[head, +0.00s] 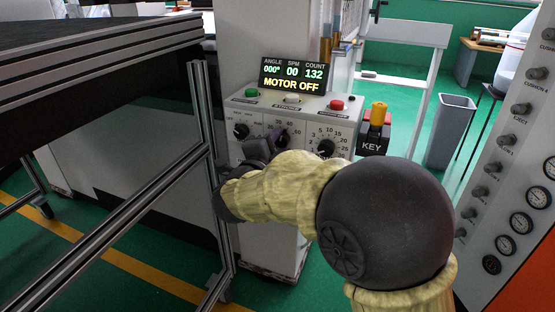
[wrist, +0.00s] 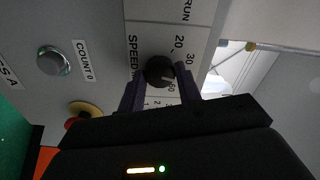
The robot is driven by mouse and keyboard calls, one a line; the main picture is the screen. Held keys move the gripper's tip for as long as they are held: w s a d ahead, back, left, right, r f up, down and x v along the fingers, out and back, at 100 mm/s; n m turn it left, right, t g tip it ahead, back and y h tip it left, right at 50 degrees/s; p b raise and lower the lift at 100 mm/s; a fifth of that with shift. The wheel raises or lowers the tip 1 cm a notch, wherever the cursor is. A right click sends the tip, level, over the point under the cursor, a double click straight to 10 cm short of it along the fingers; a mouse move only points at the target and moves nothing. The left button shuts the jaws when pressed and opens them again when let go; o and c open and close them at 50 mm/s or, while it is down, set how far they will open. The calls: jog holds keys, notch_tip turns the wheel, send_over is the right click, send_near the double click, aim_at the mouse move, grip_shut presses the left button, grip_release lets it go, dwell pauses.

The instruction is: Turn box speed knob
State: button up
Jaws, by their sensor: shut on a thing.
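The speed knob (wrist: 160,70) is a round black knob with a pale pointer line. It sits on a white panel with a printed number scale and the word SPEED beside it in the wrist view. My gripper (wrist: 160,88) has one dark finger on each side of this knob and is shut on it. In the head view my gripper (head: 268,144) reaches the front of the control box (head: 300,103) at its middle dial and hides part of that dial. The display (head: 292,75) reads angle 000°, SPM 00, count 132 and MOTOR OFF.
Other black knobs sit left (head: 241,130) and right (head: 326,147) on the box front. A green button (head: 251,92) and a red button (head: 336,104) are on top. A KEY box (head: 375,138) stands at right. A metal-framed table (head: 100,60) is close on the left.

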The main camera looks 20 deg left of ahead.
jog(key=m+b, duration=0.5)
jog(key=b, duration=0.1)
jog(key=shift+d+f+m+b, duration=0.1)
jog(key=shift+f+m+b, duration=0.3)
jog(key=m+b, duration=0.3)
jog(key=b, duration=0.1)
jog(key=shift+r+m, duration=0.2)
jog(key=shift+m, duration=0.2)
jog(key=o, duration=1)
jog(key=shift+r, duration=0.1)
jog(key=shift+s, duration=0.1)
jog(key=s+a+p, duration=0.1)
jog(key=s+p, duration=0.2)
jog(key=s, duration=1.4)
jog(key=shift+a, duration=0.25)
